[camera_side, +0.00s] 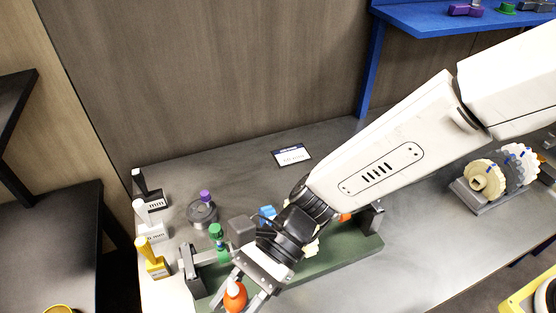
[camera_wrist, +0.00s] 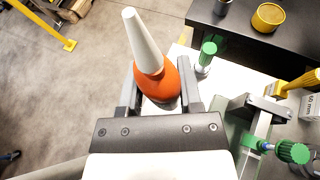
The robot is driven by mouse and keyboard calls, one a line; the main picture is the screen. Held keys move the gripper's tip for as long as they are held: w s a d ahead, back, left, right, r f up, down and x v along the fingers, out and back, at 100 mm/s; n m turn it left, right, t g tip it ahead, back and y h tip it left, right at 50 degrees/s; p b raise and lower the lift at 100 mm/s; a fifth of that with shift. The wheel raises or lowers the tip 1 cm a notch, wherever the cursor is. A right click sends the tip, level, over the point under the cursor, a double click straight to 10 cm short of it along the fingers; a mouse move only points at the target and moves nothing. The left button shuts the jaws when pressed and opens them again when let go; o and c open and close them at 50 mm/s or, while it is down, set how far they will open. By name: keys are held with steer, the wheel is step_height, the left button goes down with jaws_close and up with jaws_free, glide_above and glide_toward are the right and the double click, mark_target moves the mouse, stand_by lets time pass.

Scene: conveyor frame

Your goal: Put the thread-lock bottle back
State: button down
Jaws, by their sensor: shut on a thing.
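The thread-lock bottle (camera_wrist: 156,80) has an orange-red body and a long white tapered nozzle. In the side view the bottle (camera_side: 235,298) is at the lower edge of the picture, by the near left end of the green conveyor frame (camera_side: 330,259). My gripper (camera_wrist: 160,92) is shut on the bottle's body, with one finger on each side of it. In the side view my gripper (camera_side: 246,290) points down toward the near table edge. The bottle's underside is hidden in both views, so I cannot tell whether it touches anything.
Black, white and yellow tools (camera_side: 150,222) with labelled blocks stand at the left edge. A grey dish (camera_side: 202,214) with a purple-topped part is near them. A green-topped part (camera_wrist: 207,52) is just right of the bottle. Gears (camera_side: 488,178) stand at right. The back table is mostly clear.

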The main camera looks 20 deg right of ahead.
mark_target(229, 290)
steer(key=shift+r, duration=0.1)
steer(key=shift+r, duration=2.4)
steer(key=w+d+m+t+y, duration=0.1)
steer(key=w+d+m+t, duration=0.2)
steer(key=w+d, duration=0.35)
steer(key=w+d+m+t, duration=0.2)
steer(key=w+d+t, duration=0.1)
steer(key=w, duration=0.7)
steer(key=w+d+m+t+h, duration=0.1)
steer(key=w+d+m+t, duration=0.25)
steer(key=w+d, duration=0.6)
steer(key=w+d+m+t+h, duration=0.1)
steer(key=w+d+m+t, duration=0.4)
steer(key=d, duration=0.7)
step_height(229, 290, down, 17)
steer(key=w+n+g, duration=0.1)
steer(key=shift+n, duration=0.25)
steer(key=shift+f, duration=2.8)
